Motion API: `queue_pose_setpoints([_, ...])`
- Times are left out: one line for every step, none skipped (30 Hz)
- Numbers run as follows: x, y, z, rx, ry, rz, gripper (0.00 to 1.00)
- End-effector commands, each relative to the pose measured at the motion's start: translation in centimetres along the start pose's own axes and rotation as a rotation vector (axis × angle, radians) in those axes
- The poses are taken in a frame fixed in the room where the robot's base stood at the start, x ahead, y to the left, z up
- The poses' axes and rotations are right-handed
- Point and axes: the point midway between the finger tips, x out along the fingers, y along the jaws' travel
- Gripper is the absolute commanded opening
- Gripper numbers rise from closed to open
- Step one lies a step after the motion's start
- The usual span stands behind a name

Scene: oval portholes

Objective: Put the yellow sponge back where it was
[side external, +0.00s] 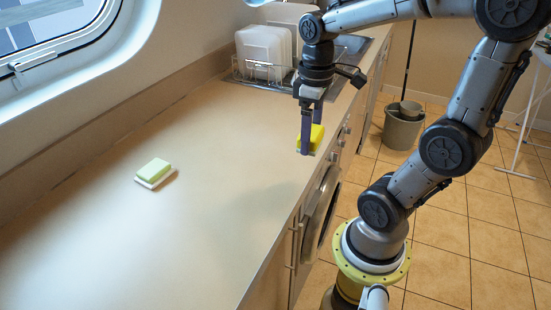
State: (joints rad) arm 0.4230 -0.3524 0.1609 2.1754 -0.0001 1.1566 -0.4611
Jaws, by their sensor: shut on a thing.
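The yellow sponge (317,137) is between the fingers of my gripper (309,142), close to the front edge of the counter. My gripper points down and is shut on the sponge. The fingers hide part of it, and I cannot tell whether its underside touches the counter (215,205). A pale green sponge (154,168) lies on a white dish (155,180) at the left middle of the counter.
A dish rack (262,72) with white plates stands by the sink at the back. The middle of the counter is clear. A washing machine (322,212) sits under the front edge. A grey bucket (402,128) stands on the tiled floor.

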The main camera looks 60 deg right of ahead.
Motion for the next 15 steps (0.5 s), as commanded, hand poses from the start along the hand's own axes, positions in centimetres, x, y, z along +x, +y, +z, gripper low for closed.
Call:
queue_pose_setpoints([-0.3, 0.0, 0.6, 0.013, 0.003, 0.001, 0.34])
queue_pose_setpoints([-0.5, 0.1, 0.8, 0.021, 0.002, 0.001, 0.34])
queue_pose_setpoints([-0.8, 0.2, 0.9, 0.029, 0.002, 0.001, 0.34])
queue_pose_setpoints([-0.9, 0.3, 0.9, 0.034, 0.001, 0.0, 0.34])
queue_pose_setpoints([-0.9, 0.5, 0.8, 0.037, -0.001, -0.001, 0.34])
queue_pose_setpoints([-0.7, 0.7, 0.4, 0.039, -0.003, -0.002, 0.34])
queue_pose_setpoints([-0.5, 0.9, 0.1, 0.04, -0.004, -0.002, 0.34])
queue_pose_setpoints([-0.2, 1.2, -0.4, 0.04, -0.006, -0.003, 0.34])
queue_pose_setpoints([0.2, 1.5, -1.1, 0.039, -0.006, -0.003, 0.34])
queue_pose_setpoints([0.5, 1.8, -1.7, 0.039, -0.007, -0.004, 0.34])
queue_pose_setpoints([0.8, 2.2, -2.3, 0.039, -0.007, -0.004, 0.34])
queue_pose_setpoints([1.2, 2.6, -3.1, 0.039, -0.008, -0.004, 0.34])
queue_pose_setpoints([1.5, 2.9, -3.7, 0.039, -0.006, -0.003, 0.34])
queue_pose_setpoints([1.8, 3.2, -4.3, 0.039, -0.006, -0.003, 0.34])
queue_pose_setpoints([2.2, 3.7, -5.0, 0.039, -0.006, -0.003, 0.34])
